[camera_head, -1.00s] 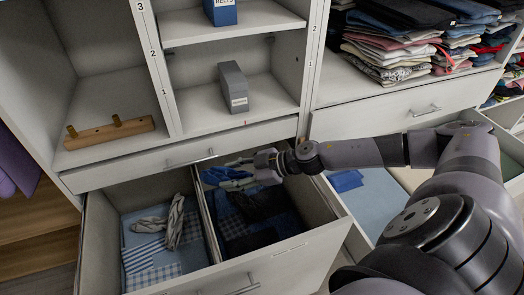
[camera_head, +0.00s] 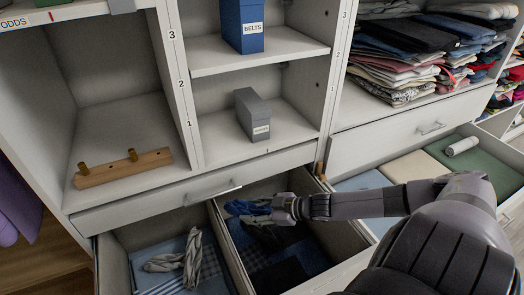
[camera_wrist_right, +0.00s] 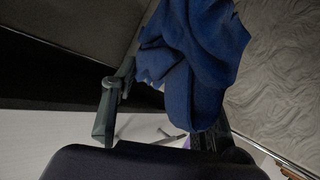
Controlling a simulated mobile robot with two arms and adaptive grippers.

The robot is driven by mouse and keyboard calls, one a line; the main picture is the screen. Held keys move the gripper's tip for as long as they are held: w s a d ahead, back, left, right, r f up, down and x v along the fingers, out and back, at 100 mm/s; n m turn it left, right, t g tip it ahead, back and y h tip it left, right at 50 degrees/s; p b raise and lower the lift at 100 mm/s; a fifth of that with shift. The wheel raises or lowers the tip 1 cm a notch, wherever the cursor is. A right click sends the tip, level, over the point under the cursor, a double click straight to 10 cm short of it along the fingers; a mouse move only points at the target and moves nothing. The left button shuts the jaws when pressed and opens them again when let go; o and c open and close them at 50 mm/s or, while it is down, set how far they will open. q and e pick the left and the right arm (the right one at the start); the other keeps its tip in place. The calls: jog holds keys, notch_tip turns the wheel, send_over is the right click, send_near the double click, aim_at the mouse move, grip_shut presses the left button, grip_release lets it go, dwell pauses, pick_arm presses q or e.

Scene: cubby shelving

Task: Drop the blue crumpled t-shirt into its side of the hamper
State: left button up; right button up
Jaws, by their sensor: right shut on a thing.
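The blue crumpled t-shirt (camera_wrist_right: 197,60) hangs between the fingers of my right gripper in the right wrist view. My right gripper (camera_head: 258,211) is shut on it. In the head view a bit of blue cloth (camera_head: 240,206) shows at the fingertips. The gripper is over the right side of the open hamper drawer (camera_head: 243,277), near its back. A divider splits this drawer. The right side holds dark clothes (camera_head: 285,272). The left side holds light blue and striped clothes (camera_head: 188,262). My forearm covers part of the right side. My left gripper is not in view.
Shelves stand above the drawer, with a grey box (camera_head: 258,115), a blue belts box (camera_head: 242,27) and a wooden peg rack (camera_head: 122,168). Another open drawer at right holds folded cloths (camera_head: 410,167). Folded clothes (camera_head: 405,60) are stacked above it.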

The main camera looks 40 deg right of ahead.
notch_tip(320, 180, down, 4)
jog(key=shift+f+b, duration=0.25)
jog(key=shift+b, duration=0.55)
pick_arm(q)
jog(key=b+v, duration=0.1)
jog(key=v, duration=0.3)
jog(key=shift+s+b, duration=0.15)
jog(key=shift+b, duration=0.15)
pick_arm(e)
notch_tip(320, 180, down, 4)
jog(key=shift+f, duration=0.1)
jog(key=shift+f, duration=0.45)
jog(key=o, duration=1.2)
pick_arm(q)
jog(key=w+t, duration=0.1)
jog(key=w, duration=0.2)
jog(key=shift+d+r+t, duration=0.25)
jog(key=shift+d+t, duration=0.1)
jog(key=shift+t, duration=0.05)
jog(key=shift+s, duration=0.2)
pick_arm(e)
jog(key=shift+r, duration=0.1)
